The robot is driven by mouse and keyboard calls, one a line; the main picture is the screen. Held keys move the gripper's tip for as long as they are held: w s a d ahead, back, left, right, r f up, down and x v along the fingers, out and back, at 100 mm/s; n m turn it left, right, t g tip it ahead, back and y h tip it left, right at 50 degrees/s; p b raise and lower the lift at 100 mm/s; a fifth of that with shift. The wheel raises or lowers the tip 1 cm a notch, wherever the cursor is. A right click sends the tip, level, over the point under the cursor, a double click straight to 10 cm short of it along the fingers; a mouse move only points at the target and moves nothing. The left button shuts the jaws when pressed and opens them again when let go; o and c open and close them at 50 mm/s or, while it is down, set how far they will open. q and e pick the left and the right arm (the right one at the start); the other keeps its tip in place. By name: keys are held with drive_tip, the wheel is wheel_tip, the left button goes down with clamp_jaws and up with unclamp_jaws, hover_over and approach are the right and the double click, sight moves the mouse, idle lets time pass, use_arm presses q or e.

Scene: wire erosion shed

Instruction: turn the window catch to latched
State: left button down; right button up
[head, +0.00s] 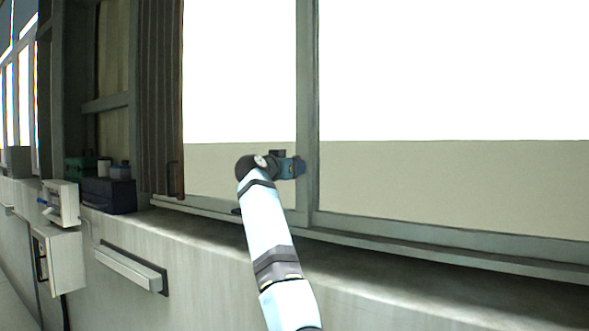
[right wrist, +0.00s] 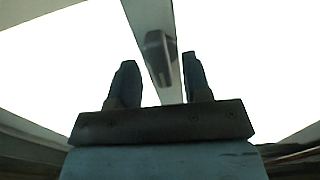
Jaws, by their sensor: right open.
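The window catch (right wrist: 158,52) shows in the right wrist view as a dark, short handle on the grey window post (right wrist: 153,18). It lies ahead of my right gripper (right wrist: 159,64), between the lines of its two dark blue fingers. The fingers are spread apart with nothing held, and I cannot tell the exact gap to the catch. In the head view my right gripper (head: 299,167) is at the window post (head: 307,110), and the catch is hidden there behind the gripper. My left gripper is in neither view.
The concrete sill (head: 390,287) runs below the window frame. A brown slatted shutter (head: 160,100) stands left of the gripper. Further left are a dark case (head: 108,195), a green box (head: 80,168) and a white wall box (head: 62,205). The space right of the post is clear.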

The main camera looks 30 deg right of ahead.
drive_tip(key=b+v, duration=0.2)
drive_tip(key=v, duration=1)
drive_tip(key=shift+s+a, duration=0.1)
drive_tip(key=shift+f, duration=0.1)
